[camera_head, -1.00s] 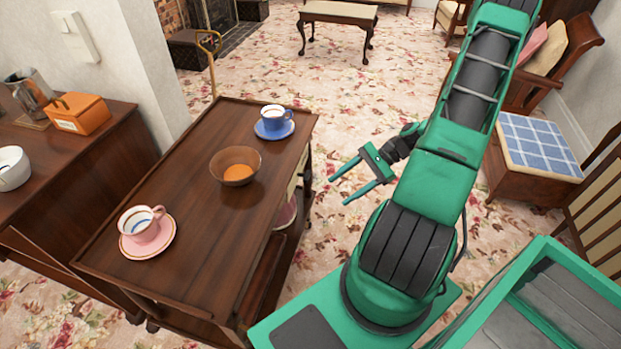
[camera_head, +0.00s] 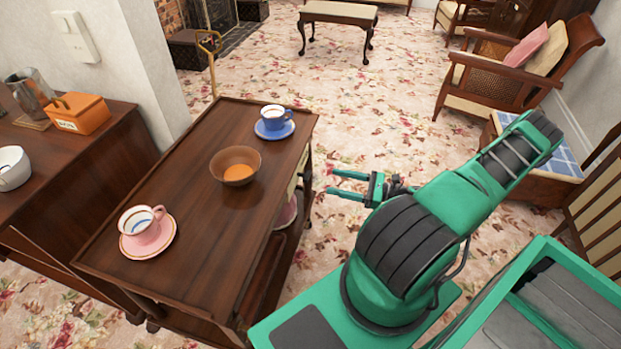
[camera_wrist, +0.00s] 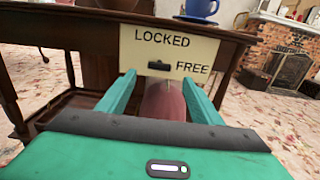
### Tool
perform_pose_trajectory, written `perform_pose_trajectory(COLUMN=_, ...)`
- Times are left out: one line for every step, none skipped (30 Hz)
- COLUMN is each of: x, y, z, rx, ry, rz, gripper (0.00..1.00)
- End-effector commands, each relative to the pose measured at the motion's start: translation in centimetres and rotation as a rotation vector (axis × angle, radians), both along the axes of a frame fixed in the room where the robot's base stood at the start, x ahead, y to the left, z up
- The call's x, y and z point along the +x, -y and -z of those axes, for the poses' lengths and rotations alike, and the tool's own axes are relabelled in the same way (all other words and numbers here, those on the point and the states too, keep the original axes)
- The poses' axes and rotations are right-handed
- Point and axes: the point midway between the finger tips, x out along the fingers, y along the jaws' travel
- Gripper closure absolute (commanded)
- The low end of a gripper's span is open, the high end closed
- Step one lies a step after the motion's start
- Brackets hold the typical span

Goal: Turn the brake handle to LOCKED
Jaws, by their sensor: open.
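The bar lies roughly level, beside the word FREE. The plate shows only as a thin pale edge in the head view (camera_head: 292,186). My gripper (camera_wrist: 158,79) is open and faces the plate, one finger on each side below the handle. In the head view my gripper (camera_head: 332,182) is right of the trolley, apparently short of it. No contact with the handle shows.
The trolley top (camera_head: 190,215) carries a blue cup (camera_head: 274,116), a brown bowl (camera_head: 235,167) and a pink cup (camera_head: 143,222). A pink object (camera_wrist: 165,103) is on the lower shelf.

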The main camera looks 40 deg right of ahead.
Motion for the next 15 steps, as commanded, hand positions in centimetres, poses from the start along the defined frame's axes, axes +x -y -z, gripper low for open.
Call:
perform_pose_trajectory(x=0.7, y=-0.6, z=0.0, rx=0.001, ry=0.000, rz=-0.002, gripper=0.41)
perform_pose_trajectory(x=1.0, y=-1.0, z=0.0, rx=0.001, ry=0.000, rz=-0.003, gripper=0.41)
perform_pose_trajectory(x=1.6, y=-1.4, z=0.0, rx=0.002, ry=0.000, rz=-0.004, gripper=0.41)
perform_pose_trajectory(x=2.1, y=-1.8, z=0.0, rx=0.002, ry=-0.001, rz=-0.003, gripper=0.41)
perform_pose_trajectory(x=2.5, y=-2.1, z=0.0, rx=0.002, ry=0.000, rz=-0.004, gripper=0.41)
perform_pose_trajectory(x=3.1, y=-2.6, z=0.0, rx=0.001, ry=-0.001, rz=-0.004, gripper=0.41)
perform_pose_trajectory(x=3.5, y=-2.9, z=0.0, rx=0.001, ry=-0.001, rz=-0.004, gripper=0.41)
perform_pose_trajectory(x=3.9, y=-3.2, z=0.0, rx=0.001, ry=-0.001, rz=-0.004, gripper=0.41)
perform_pose_trajectory(x=4.4, y=-3.6, z=0.0, rx=-0.001, ry=-0.001, rz=-0.003, gripper=0.41)
perform_pose_trajectory(x=4.8, y=-3.9, z=0.0, rx=0.000, ry=0.000, rz=-0.004, gripper=0.41)
perform_pose_trajectory(x=5.1, y=-4.2, z=0.0, rx=0.000, ry=0.000, rz=-0.004, gripper=0.41)
perform_pose_trajectory(x=5.5, y=-4.5, z=0.0, rx=-0.001, ry=0.001, rz=-0.003, gripper=0.41)
perform_pose_trajectory(x=5.8, y=-4.7, z=0.0, rx=-0.001, ry=-0.001, rz=-0.003, gripper=0.41)
perform_pose_trajectory(x=6.0, y=-4.9, z=0.0, rx=-0.001, ry=-0.001, rz=-0.003, gripper=0.41)
perform_pose_trajectory(x=6.3, y=-5.1, z=0.0, rx=-0.001, ry=-0.001, rz=-0.003, gripper=0.41)
